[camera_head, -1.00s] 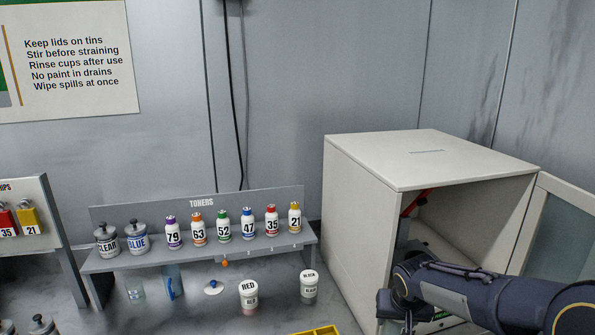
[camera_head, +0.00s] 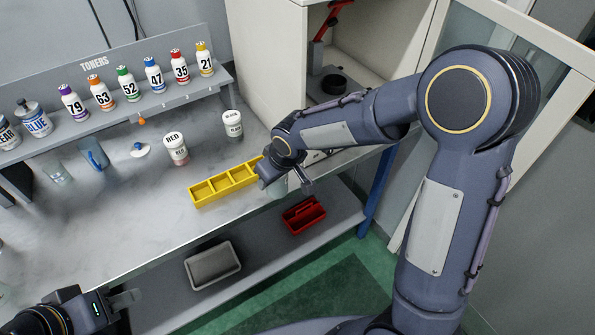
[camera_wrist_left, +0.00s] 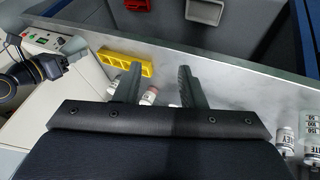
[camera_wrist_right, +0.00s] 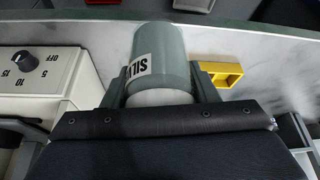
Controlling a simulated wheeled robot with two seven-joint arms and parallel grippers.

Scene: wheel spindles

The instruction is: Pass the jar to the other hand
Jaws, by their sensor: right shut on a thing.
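The jar (camera_wrist_right: 162,58) is a grey-green cylinder with a white end and a label of which "SIL" shows in the right wrist view. My right gripper (camera_wrist_right: 163,85) is shut around its white end, one finger on each side. In the head view my right gripper (camera_head: 286,184) is above the counter's front edge, by the yellow tray; the jar is mostly hidden there. My left gripper (camera_head: 124,301) is at the lower left of the head view, well apart from the jar. Its two fingers stand apart with nothing between them in the left wrist view (camera_wrist_left: 158,86).
The yellow compartment tray (camera_head: 226,183) lies beside my right gripper. A RED cup (camera_head: 176,148) and a second white cup (camera_head: 232,125) stand behind it. The toner rack (camera_head: 140,102) lines the back. A grey bin (camera_head: 213,266) and red caddy (camera_head: 303,215) sit on the lower shelf.

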